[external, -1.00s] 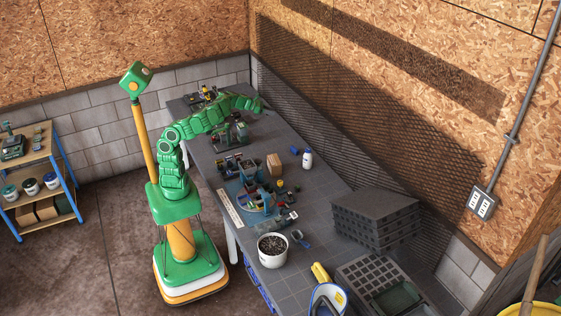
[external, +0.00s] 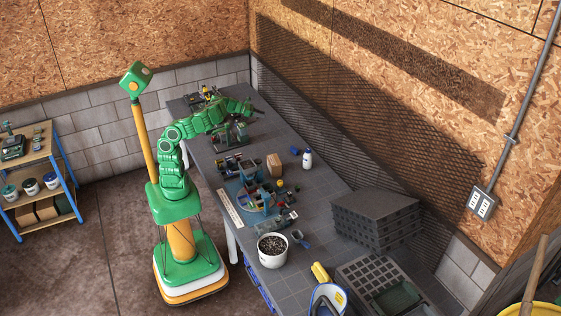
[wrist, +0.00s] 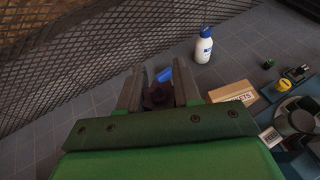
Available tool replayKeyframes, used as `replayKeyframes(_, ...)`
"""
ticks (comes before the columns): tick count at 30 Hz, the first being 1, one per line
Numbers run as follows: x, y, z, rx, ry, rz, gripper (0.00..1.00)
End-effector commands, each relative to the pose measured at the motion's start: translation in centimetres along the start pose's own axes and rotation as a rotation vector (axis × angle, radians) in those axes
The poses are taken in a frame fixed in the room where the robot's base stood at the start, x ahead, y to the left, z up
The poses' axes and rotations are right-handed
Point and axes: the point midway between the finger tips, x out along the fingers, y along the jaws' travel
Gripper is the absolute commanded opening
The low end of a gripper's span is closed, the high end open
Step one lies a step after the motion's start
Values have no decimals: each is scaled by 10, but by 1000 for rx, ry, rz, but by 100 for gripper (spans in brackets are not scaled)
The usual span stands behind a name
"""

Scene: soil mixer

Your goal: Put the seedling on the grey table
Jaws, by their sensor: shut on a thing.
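My gripper (external: 256,108) is held out above the far part of the grey table (external: 268,142). In the wrist view my gripper (wrist: 159,88) is shut on a small dark brown lump, likely the seedling (wrist: 157,98). I see no clear leaves on it, and its lower part is hidden behind my gripper's body. In the external view the held thing is too small and dark to make out. The grey table also shows in the wrist view (wrist: 105,85), below and beyond the fingers.
A white bottle (external: 307,159), a blue item (external: 294,150) and a cardboard box (external: 274,165) stand mid-table. Machine parts (external: 232,135) lie near my arm. A pot of dark soil (external: 272,250) and stacked black trays (external: 375,222) are toward the near end. A mesh wall (external: 340,130) borders the table.

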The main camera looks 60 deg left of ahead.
Motion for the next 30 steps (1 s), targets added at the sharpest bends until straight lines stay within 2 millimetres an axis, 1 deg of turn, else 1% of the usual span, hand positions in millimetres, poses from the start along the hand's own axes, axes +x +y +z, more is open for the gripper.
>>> replayKeyframes(5,12,-1,-28,-6,2,-3,4)
replayKeyframes(18,48,-1,-118,-5,3,-2,4)
replayKeyframes(30,76,0,-185,-5,1,0,4)
